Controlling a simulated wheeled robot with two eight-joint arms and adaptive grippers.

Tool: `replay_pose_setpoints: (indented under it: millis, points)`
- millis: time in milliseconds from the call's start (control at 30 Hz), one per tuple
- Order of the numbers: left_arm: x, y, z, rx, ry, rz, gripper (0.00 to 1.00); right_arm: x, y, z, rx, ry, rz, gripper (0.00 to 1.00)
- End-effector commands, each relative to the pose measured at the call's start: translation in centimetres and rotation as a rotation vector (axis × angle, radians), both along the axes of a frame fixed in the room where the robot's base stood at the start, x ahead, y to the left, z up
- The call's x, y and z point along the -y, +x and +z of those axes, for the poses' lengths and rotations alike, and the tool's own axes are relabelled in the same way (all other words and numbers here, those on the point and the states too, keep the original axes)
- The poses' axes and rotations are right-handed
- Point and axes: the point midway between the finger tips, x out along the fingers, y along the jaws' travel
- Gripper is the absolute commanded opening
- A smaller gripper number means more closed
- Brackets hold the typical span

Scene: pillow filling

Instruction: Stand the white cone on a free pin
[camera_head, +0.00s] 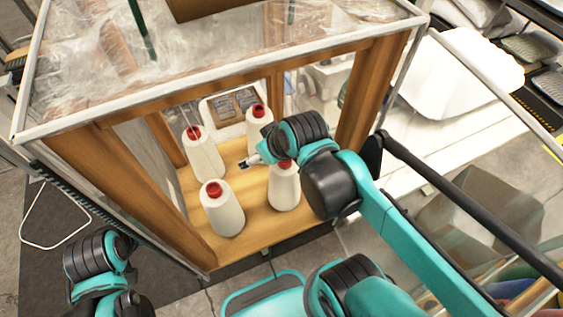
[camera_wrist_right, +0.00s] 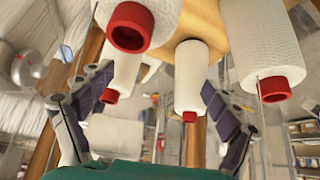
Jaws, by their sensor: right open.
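Several white cones with red tops stand upright on a wooden shelf (camera_head: 262,228) inside a framed case. They are a front left cone (camera_head: 223,212), a front right cone (camera_head: 284,192), a back left cone (camera_head: 204,155) and a back right cone (camera_head: 258,128). My right gripper (camera_head: 250,161) is among them, above the shelf, with its arm partly covering the front right cone. In the right wrist view its fingers (camera_wrist_right: 158,92) are spread, with cones beyond and nothing clearly held. Thin rods show near the red tops; I cannot tell whether any pin is free. My left gripper is not visible.
A white bag-like bundle (camera_head: 455,75) lies at the right, outside the case.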

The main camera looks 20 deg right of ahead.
Motion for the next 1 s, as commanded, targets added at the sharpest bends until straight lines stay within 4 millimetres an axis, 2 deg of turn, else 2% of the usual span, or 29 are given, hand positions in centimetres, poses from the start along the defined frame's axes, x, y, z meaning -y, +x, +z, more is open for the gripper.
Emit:
replay_pose_setpoints:
  millis: [33,100,200,333,600,767,1000]
  points:
    - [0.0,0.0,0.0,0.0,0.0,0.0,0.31,0.9,-1.2,-0.7,0.01,0.001,-0.055,0.9]
    - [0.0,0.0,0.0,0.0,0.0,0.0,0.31,2.0,-2.4,-1.5,0.022,0.005,-0.123,0.9]
    - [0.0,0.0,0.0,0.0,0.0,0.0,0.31,3.0,-3.5,-2.3,0.035,0.011,-0.191,0.9]
    - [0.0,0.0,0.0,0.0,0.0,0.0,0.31,3.6,-4.1,-2.8,0.043,0.014,-0.23,0.9]
    - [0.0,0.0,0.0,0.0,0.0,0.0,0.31,3.6,-4.1,-2.7,0.044,0.015,-0.233,0.9]
    - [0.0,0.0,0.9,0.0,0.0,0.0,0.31,3.6,-4.0,-1.8,0.045,0.016,-0.231,0.9]
    - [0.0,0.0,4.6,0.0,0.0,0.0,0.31,3.6,-4.0,1.9,0.045,0.015,-0.23,0.9]
